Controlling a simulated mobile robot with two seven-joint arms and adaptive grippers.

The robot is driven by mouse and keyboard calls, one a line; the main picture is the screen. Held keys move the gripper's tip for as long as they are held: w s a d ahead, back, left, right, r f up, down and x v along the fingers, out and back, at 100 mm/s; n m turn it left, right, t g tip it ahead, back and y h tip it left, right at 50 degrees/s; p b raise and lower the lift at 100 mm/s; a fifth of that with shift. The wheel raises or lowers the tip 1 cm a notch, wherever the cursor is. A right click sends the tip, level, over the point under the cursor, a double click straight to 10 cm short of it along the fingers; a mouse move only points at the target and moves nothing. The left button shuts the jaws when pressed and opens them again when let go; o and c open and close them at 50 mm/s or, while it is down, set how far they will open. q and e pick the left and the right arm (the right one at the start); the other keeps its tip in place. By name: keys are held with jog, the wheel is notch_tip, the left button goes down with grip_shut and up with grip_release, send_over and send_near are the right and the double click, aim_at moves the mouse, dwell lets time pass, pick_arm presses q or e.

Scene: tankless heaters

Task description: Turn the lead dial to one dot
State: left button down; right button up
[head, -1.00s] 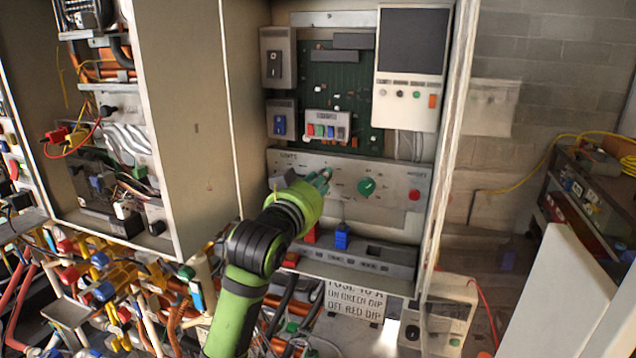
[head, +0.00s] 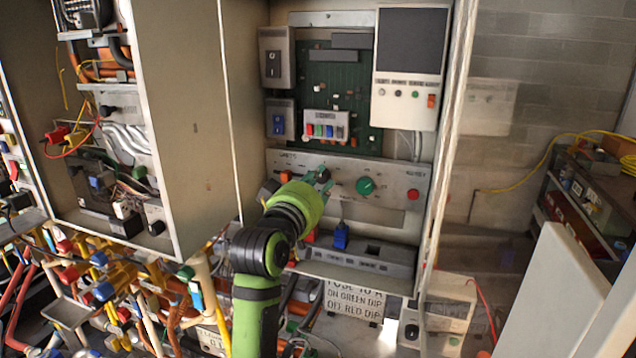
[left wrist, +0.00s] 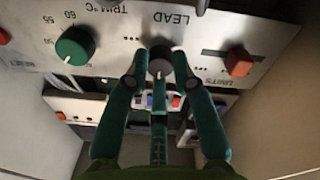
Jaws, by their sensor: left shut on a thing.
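The lead dial (left wrist: 159,58) is a dark round knob under the printed word LEAD in the left wrist view. It sits on the light grey control panel (left wrist: 216,28). My left gripper (left wrist: 159,72) has its green fingers on both sides of the dial and is shut on it. In the head view my left gripper (head: 321,182) reaches the panel and mostly hides the dial. A row of small dots (left wrist: 132,40) is printed beside the dial. Where the dial's mark points is too small to tell. My right gripper is not in view.
A green TRIM dial (left wrist: 75,46) is beside the lead dial; it also shows in the head view (head: 366,186). An orange knob (left wrist: 238,62) is on its other side. A red button (head: 413,194) is at the panel's right. Cabinet walls flank the panel.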

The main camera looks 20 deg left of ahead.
pick_arm(q)
jog(key=shift+s+r, duration=0.1)
jog(key=shift+r, duration=0.35)
jog(key=c, duration=1)
grip_release()
jog(key=shift+a, duration=0.1)
jog(key=shift+c, duration=0.2)
jog(key=shift+f, duration=0.2)
jog(key=shift+f, duration=0.1)
jog(key=s, duration=1.2)
jog(key=shift+a+f, duration=0.2)
jog(key=shift+a, duration=0.2)
